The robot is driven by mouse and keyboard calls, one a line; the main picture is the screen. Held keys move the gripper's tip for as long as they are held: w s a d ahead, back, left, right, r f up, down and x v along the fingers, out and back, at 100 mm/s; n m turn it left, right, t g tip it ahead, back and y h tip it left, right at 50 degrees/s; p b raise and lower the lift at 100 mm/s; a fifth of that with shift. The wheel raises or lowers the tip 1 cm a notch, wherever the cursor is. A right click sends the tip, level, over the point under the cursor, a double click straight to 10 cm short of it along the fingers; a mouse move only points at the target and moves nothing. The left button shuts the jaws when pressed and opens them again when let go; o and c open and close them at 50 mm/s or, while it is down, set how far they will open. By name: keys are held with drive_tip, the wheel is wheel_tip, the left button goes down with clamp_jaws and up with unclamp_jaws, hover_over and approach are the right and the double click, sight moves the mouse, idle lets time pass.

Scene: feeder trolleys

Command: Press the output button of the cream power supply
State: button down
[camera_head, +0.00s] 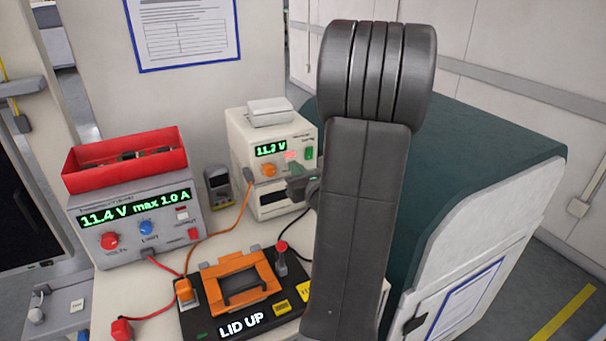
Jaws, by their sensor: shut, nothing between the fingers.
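The cream power supply (240,142) stands at the back of the bench, upright. Its green display (271,149) reads about 11.2 V. An orange knob (268,171) is on its front, and a green switch (309,153) is at the right of the front. A small reddish lit patch (290,155) shows between display and switch; I cannot tell if it is the output button. My gripper (294,166) is shut and empty, close in front of the supply's right half. Whether it touches the front is unclear. My arm hides the area to the right.
A grey power supply (150,249) reading 11.4 V, with a red bin (124,160) on top, stands left. A dark meter (218,188) stands between the supplies. A black fixture (206,321) marked LID UP, with an orange lid (238,263), lies in front. Cables cross the bench.

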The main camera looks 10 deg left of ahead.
drive_tip(key=shift+w+a, duration=0.1)
drive_tip(key=shift+w, duration=0.05)
drive_tip(key=shift+w+a+r+b, duration=0.3)
drive_tip(key=shift+w+b, duration=0.15)
drive_tip(key=shift+b, duration=0.1)
drive_tip(key=shift+d, duration=0.1)
